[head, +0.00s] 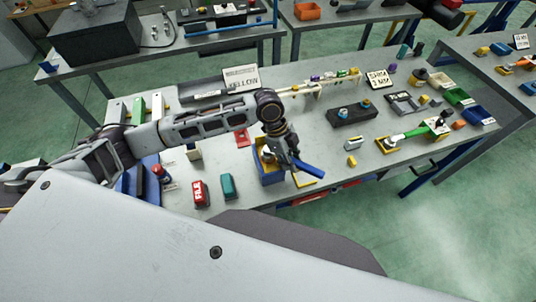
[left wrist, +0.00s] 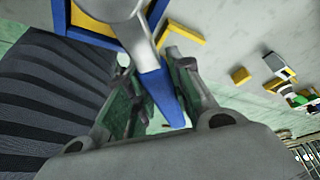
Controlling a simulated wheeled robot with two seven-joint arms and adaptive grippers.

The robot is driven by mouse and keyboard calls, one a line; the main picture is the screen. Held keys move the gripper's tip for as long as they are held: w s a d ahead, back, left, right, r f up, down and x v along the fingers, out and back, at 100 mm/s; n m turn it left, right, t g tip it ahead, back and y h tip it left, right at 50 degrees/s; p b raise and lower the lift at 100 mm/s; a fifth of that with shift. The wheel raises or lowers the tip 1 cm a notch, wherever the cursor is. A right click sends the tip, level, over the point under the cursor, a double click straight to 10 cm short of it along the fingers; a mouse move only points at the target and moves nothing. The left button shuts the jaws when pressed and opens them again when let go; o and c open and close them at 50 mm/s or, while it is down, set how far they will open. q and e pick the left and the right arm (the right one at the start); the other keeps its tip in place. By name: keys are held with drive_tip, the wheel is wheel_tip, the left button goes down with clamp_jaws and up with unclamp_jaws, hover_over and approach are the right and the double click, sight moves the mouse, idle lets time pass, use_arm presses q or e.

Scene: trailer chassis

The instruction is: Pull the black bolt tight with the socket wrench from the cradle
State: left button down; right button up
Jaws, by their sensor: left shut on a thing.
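My left gripper (head: 280,152) is over the near edge of the middle bench, shut on a blue-handled tool (head: 309,169) that looks like the socket wrench. The blue handle slants down to the right. In the left wrist view the blue handle (left wrist: 160,92) lies between the two fingers (left wrist: 152,70), with a grey shaft above it. I cannot make out the black bolt for certain. My right gripper is not in view.
A dark block with blue pieces (head: 352,116) stands right of the gripper. A green-handled tool (head: 410,134) lies at a yellow tray further right. Red (head: 200,193) and teal (head: 228,186) blocks stand to the left. A yellow piece (head: 351,161) lies near the front edge.

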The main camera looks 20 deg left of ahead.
use_arm(q)
drive_tip(key=shift+w+n, duration=0.25)
drive_tip(key=shift+n, duration=0.05)
idle(0.4)
drive_tip(key=shift+r, duration=0.3)
drive_tip(key=shift+r, duration=2.75)
